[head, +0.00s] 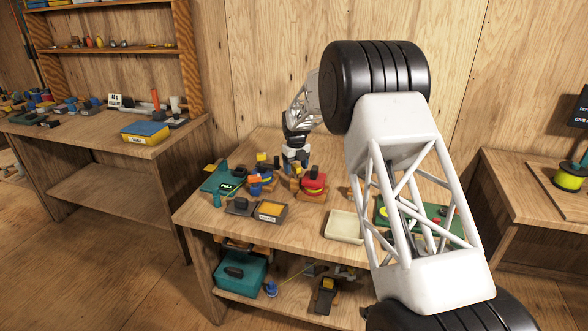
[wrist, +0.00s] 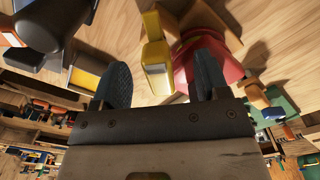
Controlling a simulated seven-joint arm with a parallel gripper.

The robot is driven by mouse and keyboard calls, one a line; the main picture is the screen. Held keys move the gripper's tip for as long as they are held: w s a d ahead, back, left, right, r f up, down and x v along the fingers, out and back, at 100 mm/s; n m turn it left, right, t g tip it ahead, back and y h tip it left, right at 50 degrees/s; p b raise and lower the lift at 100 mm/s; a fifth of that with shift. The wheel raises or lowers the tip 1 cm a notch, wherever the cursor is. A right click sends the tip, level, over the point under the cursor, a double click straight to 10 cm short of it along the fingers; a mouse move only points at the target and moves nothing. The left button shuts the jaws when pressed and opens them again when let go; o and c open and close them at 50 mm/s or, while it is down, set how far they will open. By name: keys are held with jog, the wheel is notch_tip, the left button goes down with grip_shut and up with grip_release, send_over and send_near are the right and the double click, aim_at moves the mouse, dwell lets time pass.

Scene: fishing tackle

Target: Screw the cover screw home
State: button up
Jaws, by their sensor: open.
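My gripper (head: 294,158) hangs low over the middle table in the head view, close behind the small tackle parts. In the wrist view its two dark fingers (wrist: 163,78) are apart. A yellow block with a pale face (wrist: 155,52) shows in the gap beyond them, and I cannot tell whether anything touches it. A red rounded part (wrist: 207,52) lies behind the right finger, partly hidden by it. In the head view a red-and-yellow reel-like part (head: 314,181) stands just right of the gripper. I cannot pick out the cover screw.
An orange-and-blue part (head: 261,183) and a green board (head: 222,178) lie to the left. A cream tray (head: 345,227) lies to the right. The table's front left corner is clear.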

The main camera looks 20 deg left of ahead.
jog(key=shift+r, duration=3.2)
jog(key=c, duration=0.3)
jog(key=shift+n, duration=0.3)
